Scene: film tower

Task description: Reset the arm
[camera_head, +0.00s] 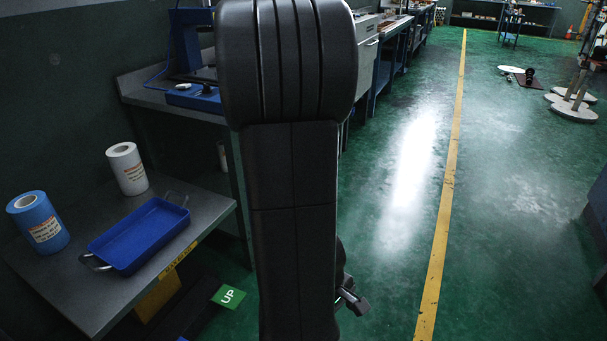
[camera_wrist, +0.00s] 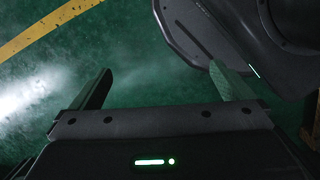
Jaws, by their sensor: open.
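My gripper (camera_wrist: 157,85) is open and empty in the wrist view, its two fingers spread apart above the green floor. In the head view my dark arm stands upright across the middle of the picture and hides what is behind it. A small part of my gripper (camera_head: 352,298) shows low, just right of the arm, over the floor and apart from the table.
At left, a grey table (camera_head: 85,290) bears a blue tray (camera_head: 140,235), a blue roll (camera_head: 38,222) and a white roll (camera_head: 127,168). Workbenches (camera_head: 180,100) line the wall behind. The green floor (camera_head: 510,200) right of the yellow line (camera_head: 447,190) is largely clear.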

